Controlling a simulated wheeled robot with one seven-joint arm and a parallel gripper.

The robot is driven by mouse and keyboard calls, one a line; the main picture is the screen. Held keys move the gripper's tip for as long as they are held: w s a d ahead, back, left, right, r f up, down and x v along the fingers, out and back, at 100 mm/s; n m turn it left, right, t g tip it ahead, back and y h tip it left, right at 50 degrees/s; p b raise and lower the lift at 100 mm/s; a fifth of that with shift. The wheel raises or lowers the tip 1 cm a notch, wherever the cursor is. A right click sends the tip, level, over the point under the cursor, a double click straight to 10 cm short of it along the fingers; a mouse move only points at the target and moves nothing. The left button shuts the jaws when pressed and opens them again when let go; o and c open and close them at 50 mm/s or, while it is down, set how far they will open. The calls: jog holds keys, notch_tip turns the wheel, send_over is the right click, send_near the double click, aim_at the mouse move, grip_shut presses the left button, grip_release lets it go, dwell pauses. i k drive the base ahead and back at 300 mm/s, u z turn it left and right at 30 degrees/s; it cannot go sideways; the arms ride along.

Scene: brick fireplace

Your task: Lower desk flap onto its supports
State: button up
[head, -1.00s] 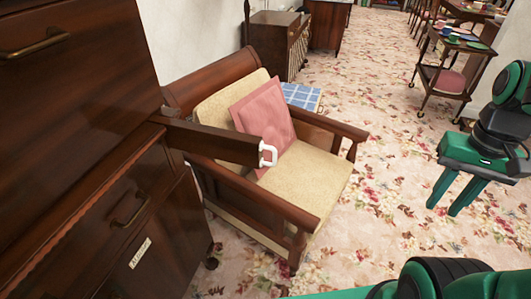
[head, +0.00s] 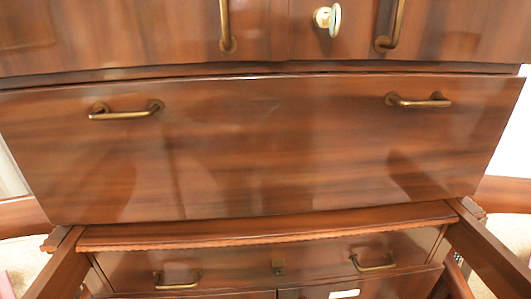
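The desk flap (head: 270,150) is a wide, glossy brown wooden panel in the middle of the head view, with a brass handle at left (head: 125,112) and one at right (head: 418,101). It stands up against the cabinet above a moulded ledge (head: 265,237); I cannot tell whether it leans slightly. Two wooden support arms stick out toward me below it, the left one (head: 58,268) and the right one (head: 490,252). The flap does not rest on them. My gripper is not in view.
Above the flap are cabinet doors with upright brass handles (head: 226,28) and a pale round knob or key (head: 327,17). Below the ledge is a drawer with brass handles (head: 177,280). Wooden chair parts (head: 505,193) flank the cabinet at the right.

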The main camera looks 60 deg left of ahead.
aim_at(204, 147)
jog(key=u, duration=2.15)
